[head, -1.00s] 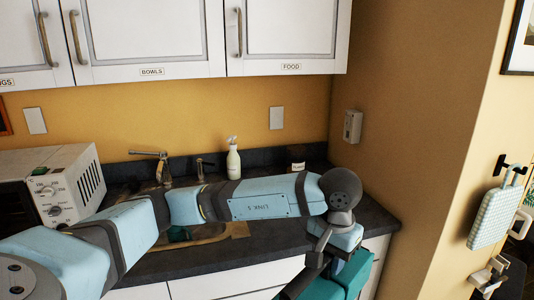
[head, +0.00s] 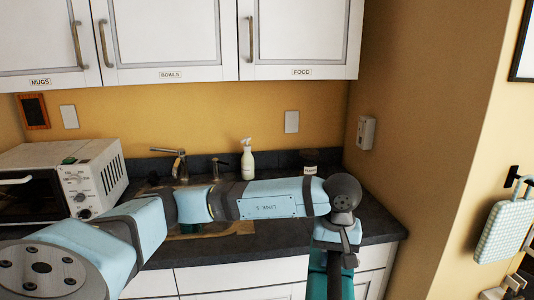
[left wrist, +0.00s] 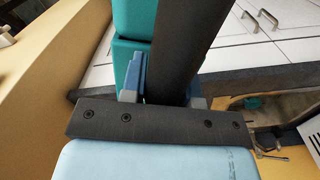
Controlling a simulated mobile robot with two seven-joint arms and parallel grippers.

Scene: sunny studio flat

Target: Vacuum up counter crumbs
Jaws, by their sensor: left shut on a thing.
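My left gripper (left wrist: 163,88) is shut on the dark handle (left wrist: 172,45) of a teal appliance, which looks like a hand vacuum (left wrist: 127,55). In the head view the teal vacuum (head: 317,278) hangs below my left wrist, in front of the counter's front edge, with its lower end cut off by the frame. My left gripper (head: 335,258) is partly hidden there by my own wrist. The dark counter (head: 285,235) runs along the wall, with my arm covering part of it. I cannot make out any crumbs. My right gripper is not in view.
A toaster oven (head: 95,180) stands at the left. A tap (head: 180,162), a white bottle (head: 247,163) and a dark jar (head: 310,160) stand along the back. White wall cabinets (head: 290,40) hang above. The right wall closes the counter's right end.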

